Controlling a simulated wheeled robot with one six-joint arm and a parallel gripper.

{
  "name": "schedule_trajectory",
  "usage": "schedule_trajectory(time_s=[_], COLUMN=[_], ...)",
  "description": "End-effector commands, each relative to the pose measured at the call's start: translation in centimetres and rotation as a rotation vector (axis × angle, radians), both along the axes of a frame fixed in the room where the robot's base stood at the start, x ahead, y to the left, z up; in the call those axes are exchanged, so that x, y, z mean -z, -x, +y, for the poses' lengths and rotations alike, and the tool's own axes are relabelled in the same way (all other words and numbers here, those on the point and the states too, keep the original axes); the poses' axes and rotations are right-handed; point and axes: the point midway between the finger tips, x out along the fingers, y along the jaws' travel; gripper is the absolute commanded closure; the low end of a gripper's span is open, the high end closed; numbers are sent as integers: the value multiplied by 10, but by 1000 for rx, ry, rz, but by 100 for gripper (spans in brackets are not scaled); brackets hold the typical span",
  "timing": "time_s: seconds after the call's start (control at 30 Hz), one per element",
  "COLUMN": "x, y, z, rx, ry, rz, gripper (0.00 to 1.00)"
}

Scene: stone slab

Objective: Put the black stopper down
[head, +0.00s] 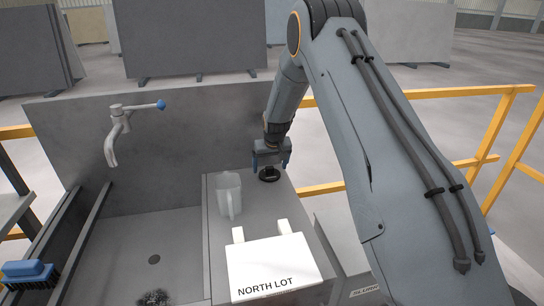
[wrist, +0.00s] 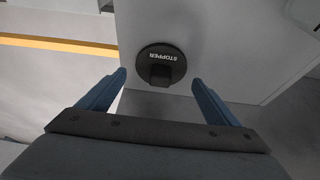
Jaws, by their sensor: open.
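The black stopper (head: 269,175) rests on the grey ledge (head: 262,215) beside the basin, near the ledge's back edge. In the wrist view the stopper (wrist: 161,62) is a round black disc with a raised block and the word STOPPER on it. My gripper (head: 270,164) is just above and behind it in the head view. In the wrist view my gripper (wrist: 160,80) has its two blue fingers wide apart, one to each side of the stopper's block, with nothing held between them.
A clear jug (head: 229,195) and a white NORTH LOT sign (head: 272,265) stand on the ledge. A tap (head: 122,133) rises over the basin (head: 150,235), left. A blue brush (head: 28,272) lies far left. Yellow rails (head: 440,93) run behind and right.

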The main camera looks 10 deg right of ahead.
Motion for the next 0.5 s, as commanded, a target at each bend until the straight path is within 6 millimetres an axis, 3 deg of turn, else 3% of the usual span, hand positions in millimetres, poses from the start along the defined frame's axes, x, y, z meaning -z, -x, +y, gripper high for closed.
schedule_trajectory(time_s=[0.5], x=[-72], y=[30], z=[0], rx=[0], ry=[0], rz=[-2], gripper=[15])
